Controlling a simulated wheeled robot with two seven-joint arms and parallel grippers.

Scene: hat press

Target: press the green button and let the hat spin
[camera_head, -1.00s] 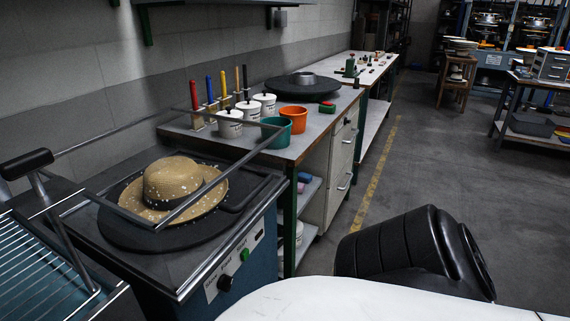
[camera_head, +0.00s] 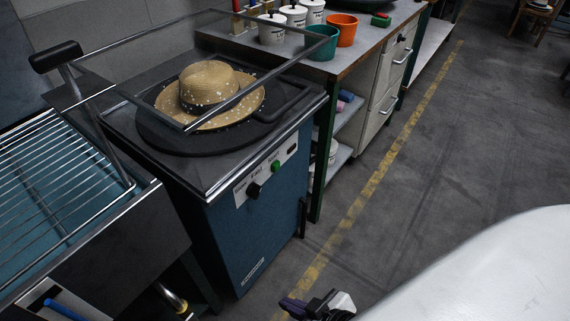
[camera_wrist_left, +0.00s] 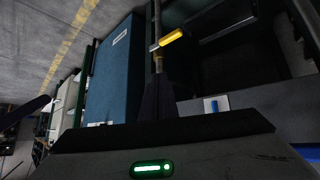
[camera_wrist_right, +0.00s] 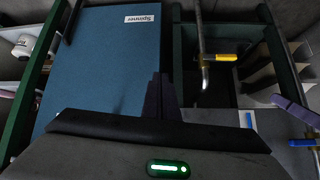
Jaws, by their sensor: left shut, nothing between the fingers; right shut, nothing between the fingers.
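A straw hat (camera_head: 208,85) with a dark band and white specks sits on a round black plate on the blue spinner machine (camera_head: 262,225). A metal frame (camera_head: 215,107) stands around and above it. The green button (camera_head: 275,166) is on the machine's white front panel, up and right of a black knob (camera_head: 254,190). My right gripper (camera_head: 318,303) is low in the head view, below the button and apart from it. Its closed fingers show in the right wrist view (camera_wrist_right: 160,92). My left gripper (camera_wrist_left: 158,97) is shut and empty in the left wrist view; the head view does not show it.
A wire-grated basin (camera_head: 55,200) stands left of the machine. A workbench (camera_head: 350,62) with white tubs, a teal pot (camera_head: 322,43) and an orange pot (camera_head: 347,30) adjoins on the right. A yellow pipe handle (camera_wrist_right: 222,57) lies beside the machine. The floor in front is open.

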